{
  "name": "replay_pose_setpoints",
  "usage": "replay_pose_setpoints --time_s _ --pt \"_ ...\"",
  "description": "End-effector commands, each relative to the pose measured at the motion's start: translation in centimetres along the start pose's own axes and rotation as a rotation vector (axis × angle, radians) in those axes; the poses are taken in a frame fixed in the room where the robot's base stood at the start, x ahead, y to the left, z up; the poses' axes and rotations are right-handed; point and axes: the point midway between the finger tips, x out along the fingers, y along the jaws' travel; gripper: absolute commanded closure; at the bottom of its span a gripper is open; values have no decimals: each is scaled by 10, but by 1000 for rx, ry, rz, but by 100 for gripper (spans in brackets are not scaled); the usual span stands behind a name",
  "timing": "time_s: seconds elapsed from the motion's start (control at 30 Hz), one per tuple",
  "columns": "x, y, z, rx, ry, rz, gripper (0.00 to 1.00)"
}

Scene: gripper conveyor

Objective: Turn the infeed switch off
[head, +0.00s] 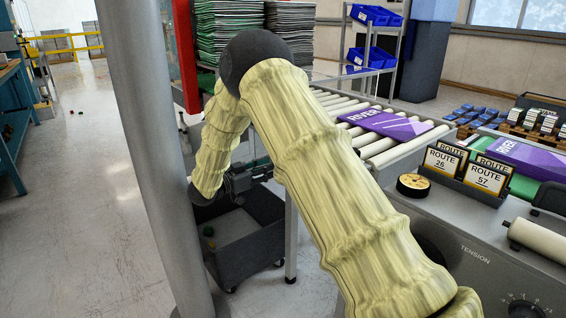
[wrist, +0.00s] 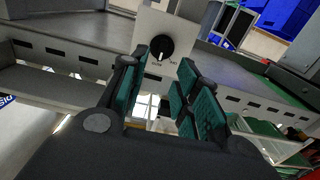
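The likely infeed switch (wrist: 160,47) is a black round knob with a white pointer mark, on a pale plate fixed to a grey metal rail in the wrist view. The knob shows beyond the fingertips, in line with the gap and not touched. In the head view my gripper (head: 248,178) is beside the conveyor's frame, partly hidden by my sleeved arm. I cannot make out the switch in the head view.
The roller conveyor (head: 393,147) carries a purple package (head: 386,124). A dark wheeled bin (head: 250,245) stands on the floor below my gripper. Route signs (head: 465,172) and a tape roll (head: 414,186) are on the machine at right. Open floor lies at left.

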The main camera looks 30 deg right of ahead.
Motion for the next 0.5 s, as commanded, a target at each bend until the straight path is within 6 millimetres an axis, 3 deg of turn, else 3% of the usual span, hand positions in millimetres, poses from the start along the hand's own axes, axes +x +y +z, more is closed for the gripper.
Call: replay_pose_setpoints --time_s 0.5 --pt "60 0 3 0 0 -2 69"
